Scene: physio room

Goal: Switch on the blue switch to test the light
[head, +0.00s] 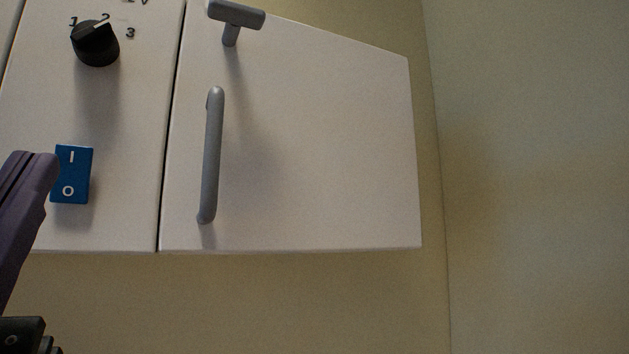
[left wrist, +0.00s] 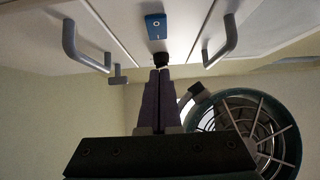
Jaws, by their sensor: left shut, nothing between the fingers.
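The blue switch (head: 72,174) is a rocker on a white panel, marked I at the top and O at the bottom. I cannot tell which end is pressed in. It also shows in the left wrist view (left wrist: 156,26). My left gripper (head: 40,167) is shut and empty, its purple fingers just left of the switch in the head view; I cannot tell whether they touch it. In the left wrist view its closed fingers (left wrist: 160,76) point toward the panel. No light is recognisable in these frames. My right gripper is not in view.
A black knob (head: 96,44) with numbers around it sits above the switch. To the right is a white door (head: 310,150) with a grey bar handle (head: 211,155) and a grey T-shaped handle (head: 236,15). The left wrist view shows a teal round cage (left wrist: 285,112).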

